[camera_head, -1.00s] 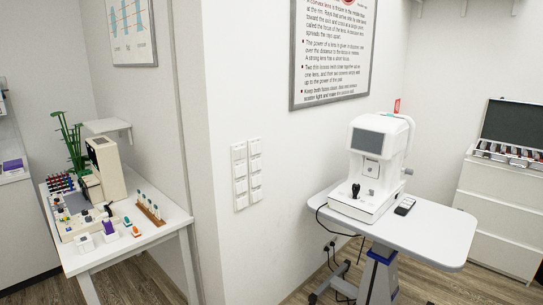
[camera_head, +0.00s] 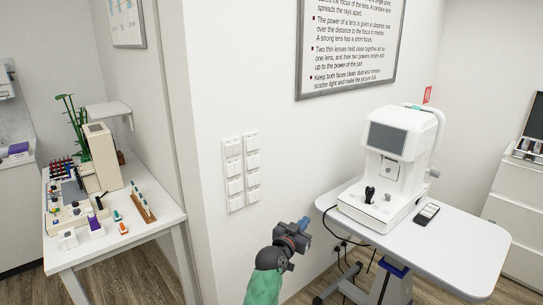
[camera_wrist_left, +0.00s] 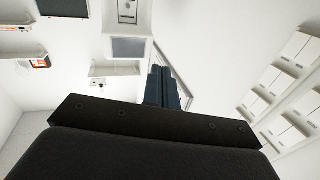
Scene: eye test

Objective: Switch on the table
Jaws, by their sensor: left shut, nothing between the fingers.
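The white table (camera_head: 462,248) stands at the right in the head view, on a grey leg with a blue part (camera_head: 393,271) under the top. A white eye instrument (camera_head: 399,150) with a grey screen and black joystick stands on it. I cannot make out a switch on the table. My left gripper (camera_head: 304,223) is in front of the wall, left of the table and apart from it in the picture. Its dark blue fingers also show in the left wrist view (camera_wrist_left: 163,88), shut and empty. My right gripper is not in view.
Two columns of white wall switches (camera_head: 242,171) are on the wall left of the table; they also show in the left wrist view (camera_wrist_left: 288,85). A small dark device (camera_head: 427,213) lies on the tabletop. A black cable (camera_head: 327,222) hangs from its left edge. A cluttered white desk (camera_head: 150,238) stands left.

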